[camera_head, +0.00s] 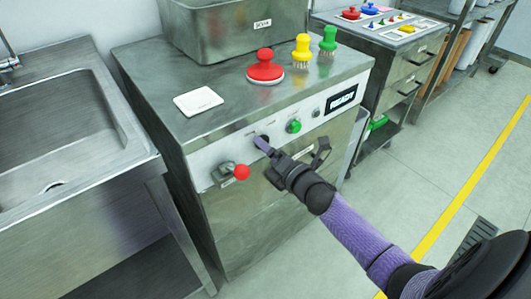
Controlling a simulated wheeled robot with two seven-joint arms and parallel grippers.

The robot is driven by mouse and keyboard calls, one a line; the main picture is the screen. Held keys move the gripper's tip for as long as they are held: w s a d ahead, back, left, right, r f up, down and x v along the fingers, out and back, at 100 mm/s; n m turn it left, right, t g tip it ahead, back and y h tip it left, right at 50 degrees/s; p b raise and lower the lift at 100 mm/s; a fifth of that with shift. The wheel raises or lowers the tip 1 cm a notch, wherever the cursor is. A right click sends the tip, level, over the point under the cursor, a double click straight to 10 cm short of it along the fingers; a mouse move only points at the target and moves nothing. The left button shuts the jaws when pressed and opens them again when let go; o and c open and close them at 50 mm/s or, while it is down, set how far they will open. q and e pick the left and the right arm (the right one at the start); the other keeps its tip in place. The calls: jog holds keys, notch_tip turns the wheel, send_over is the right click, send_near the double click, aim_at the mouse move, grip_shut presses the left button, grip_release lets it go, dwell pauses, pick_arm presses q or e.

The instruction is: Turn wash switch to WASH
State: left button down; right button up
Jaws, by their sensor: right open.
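The wash switch (265,137) seems to be the small dark knob on the pale front panel of the steel cabinet, between the red-knobbed lever and the green button. It is partly hidden by a finger, so its setting cannot be read. My right gripper (290,144) is open in front of the panel. Its purple-tipped finger is at the switch; whether it touches cannot be told. The other finger is to the right, below the green button. My left gripper is not in view.
The panel also carries a red-knobbed lever (240,172), a green button (294,126) and a display (341,99). On the cabinet top stand red (265,68), yellow (301,48) and green (328,42) knobbed tools. A sink (60,115) is left; open floor lies right.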

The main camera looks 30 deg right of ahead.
jog(key=shift+w, duration=0.3)
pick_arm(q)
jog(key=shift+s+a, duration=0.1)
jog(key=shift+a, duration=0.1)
pick_arm(e)
jog(key=shift+w, duration=0.1)
